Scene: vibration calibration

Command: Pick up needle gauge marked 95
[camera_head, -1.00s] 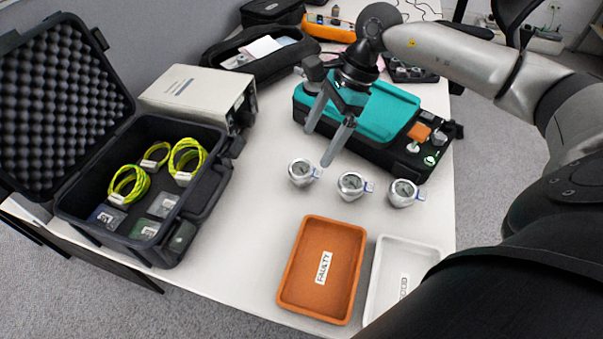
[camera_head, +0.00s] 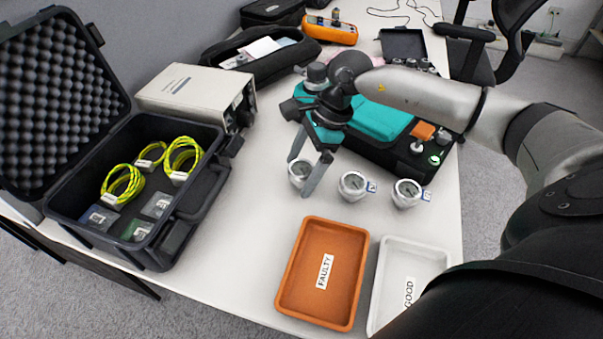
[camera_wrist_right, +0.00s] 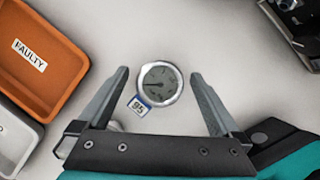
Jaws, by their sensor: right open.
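The needle gauge marked 95 (camera_wrist_right: 161,83) is a round silver dial with a blue-edged "95" tag, lying between the open fingers of my right gripper (camera_wrist_right: 160,74) in the right wrist view. In the head view this gauge (camera_head: 298,171) is the leftmost of three in a row, partly covered by the gripper (camera_head: 300,177). The fingers come down on either side of it; I cannot tell whether they touch it. The middle gauge (camera_head: 353,186) and the right gauge (camera_head: 407,193) stand on the table, their tags too small to read. My left gripper is not in view.
An orange FAULTY tray (camera_head: 291,270) and a white GOOD tray (camera_head: 384,265) lie in front of the gauges. A black-and-teal device (camera_head: 385,121) stands behind them. An open black case (camera_head: 207,203) with yellow cables is at left, beside a beige box (camera_head: 190,88).

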